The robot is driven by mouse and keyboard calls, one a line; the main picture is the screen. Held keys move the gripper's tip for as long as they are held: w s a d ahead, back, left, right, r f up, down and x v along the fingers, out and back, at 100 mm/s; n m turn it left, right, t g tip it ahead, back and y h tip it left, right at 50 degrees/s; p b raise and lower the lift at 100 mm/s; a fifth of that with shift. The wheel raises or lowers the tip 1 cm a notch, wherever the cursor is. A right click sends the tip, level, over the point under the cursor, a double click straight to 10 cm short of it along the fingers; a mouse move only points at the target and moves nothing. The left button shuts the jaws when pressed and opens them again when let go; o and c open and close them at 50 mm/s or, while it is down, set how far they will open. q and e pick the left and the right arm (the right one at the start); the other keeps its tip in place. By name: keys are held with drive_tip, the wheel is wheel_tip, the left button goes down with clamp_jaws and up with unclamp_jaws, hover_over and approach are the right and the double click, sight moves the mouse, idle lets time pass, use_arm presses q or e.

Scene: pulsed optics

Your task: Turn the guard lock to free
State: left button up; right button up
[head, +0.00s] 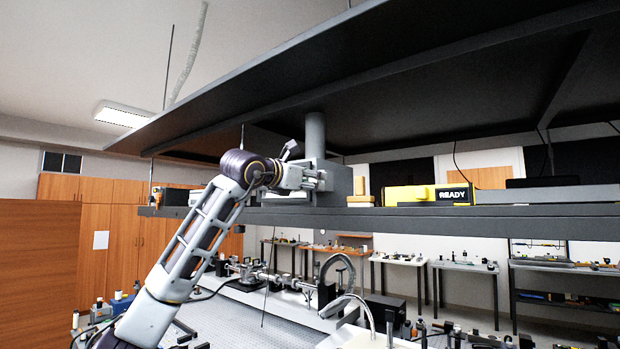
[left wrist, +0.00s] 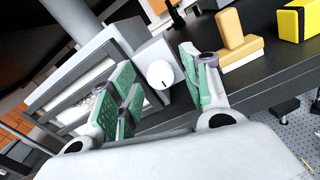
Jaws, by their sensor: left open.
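A round white knob (left wrist: 160,74) with a small dark mark near its lower edge sits on the face of a grey box (left wrist: 152,50) in the left wrist view; it appears to be the guard lock. I cannot read any label by it. In the head view the grey box (head: 338,182) stands on the shelf, and I cannot make out the knob behind my gripper. My left gripper (head: 318,181) is in front of the box. In the left wrist view its green-padded fingers (left wrist: 160,90) are open, one on each side of the knob in the picture, with nothing held.
A tan block (head: 361,199) and a yellow-black READY box (head: 428,195) stand on the shelf (head: 540,222), right of the grey box. A dark panel (head: 400,85) hangs above. A slatted frame (left wrist: 75,105) shows left of the fingers in the wrist view.

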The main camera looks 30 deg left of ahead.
use_arm(q)
drive_tip(key=shift+c, duration=0.6)
drive_tip(key=c, duration=0.9)
drive_tip(key=shift+n, duration=0.3)
drive_tip(key=n+b, duration=0.2)
drive_tip(key=n, duration=0.6)
drive_tip(key=n+b, duration=0.3)
drive_tip(key=n, duration=0.6)
drive_tip(key=shift+s+a+r, duration=0.1)
drive_tip(key=shift+a, duration=0.05)
drive_tip(key=shift+n, duration=0.3)
